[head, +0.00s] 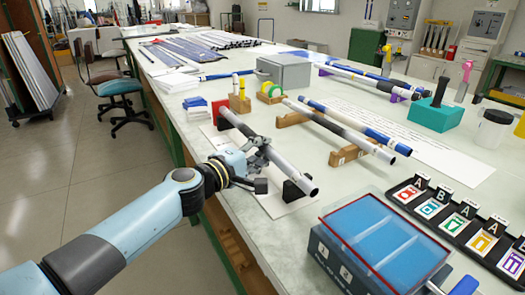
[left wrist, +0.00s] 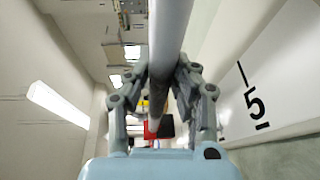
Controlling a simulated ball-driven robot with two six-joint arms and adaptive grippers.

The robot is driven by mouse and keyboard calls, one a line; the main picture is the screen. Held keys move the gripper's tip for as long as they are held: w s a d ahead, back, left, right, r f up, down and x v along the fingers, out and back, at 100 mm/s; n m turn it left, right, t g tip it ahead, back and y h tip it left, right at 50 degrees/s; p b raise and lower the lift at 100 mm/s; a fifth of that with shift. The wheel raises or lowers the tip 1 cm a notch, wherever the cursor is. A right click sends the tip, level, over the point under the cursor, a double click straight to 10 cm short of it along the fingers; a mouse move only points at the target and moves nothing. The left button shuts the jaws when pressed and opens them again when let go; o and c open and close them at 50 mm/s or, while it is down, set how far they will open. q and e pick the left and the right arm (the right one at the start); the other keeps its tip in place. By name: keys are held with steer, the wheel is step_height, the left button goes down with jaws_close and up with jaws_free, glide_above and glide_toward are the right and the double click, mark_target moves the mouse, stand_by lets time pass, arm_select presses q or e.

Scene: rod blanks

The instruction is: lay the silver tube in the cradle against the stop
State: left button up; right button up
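The silver tube (head: 278,160) lies lengthwise along a white base plate (head: 279,207) near the table's left edge. Its near end is at a black cradle block (head: 291,193); I cannot tell whether it is fully seated. A red block (head: 218,117) stands by its far end; any gap there is unclear. My left gripper (head: 258,158) is around the middle of the tube. In the left wrist view the tube (left wrist: 170,40) passes between the two fingers (left wrist: 163,80), which sit close against its sides. My right gripper is not in view.
More tubes lie on wooden racks (head: 345,155) to the right. A blue bin with a red-rimmed clear lid (head: 388,240) stands at the front, beside a black holder of lettered cards (head: 450,225). Small blocks (head: 195,103) and a grey box (head: 284,71) stand behind.

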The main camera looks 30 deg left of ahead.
arm_select(q)
steer(key=o, duration=0.4)
steer(key=s, duration=0.5)
steer(key=s+a, duration=0.1)
steer(key=s, duration=0.1)
steer(key=shift+s+a+r, duration=0.1)
steer(key=shift+s+r, duration=0.15)
